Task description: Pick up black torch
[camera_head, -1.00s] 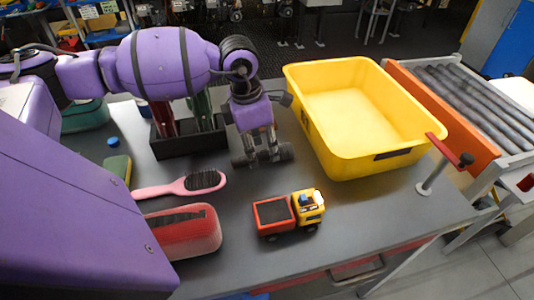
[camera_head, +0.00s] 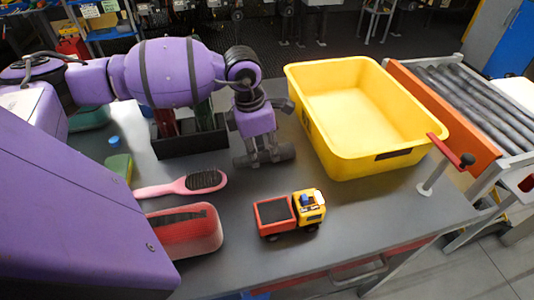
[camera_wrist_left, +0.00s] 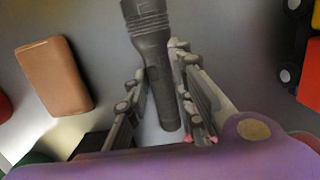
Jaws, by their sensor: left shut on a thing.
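The black torch (camera_head: 287,153) lies lengthwise across the dark tabletop, between the black open box and the yellow tub in the head view. In the left wrist view its ribbed head (camera_wrist_left: 148,22) points away, and its narrower handle runs back between the fingers. My left gripper (camera_head: 263,160) comes down over it from above, shut on its body, with one finger along each side; it also shows in the left wrist view (camera_wrist_left: 159,65). I cannot tell whether the torch is clear of the table. My right gripper is not in view.
A yellow tub (camera_head: 437,128) stands to the right, close to the torch. A black divided box (camera_head: 190,146) is to the left. A toy truck (camera_head: 290,214), pink brush (camera_head: 168,188) and red case (camera_head: 185,232) lie in front. The wrist view shows a brown block (camera_wrist_left: 53,75).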

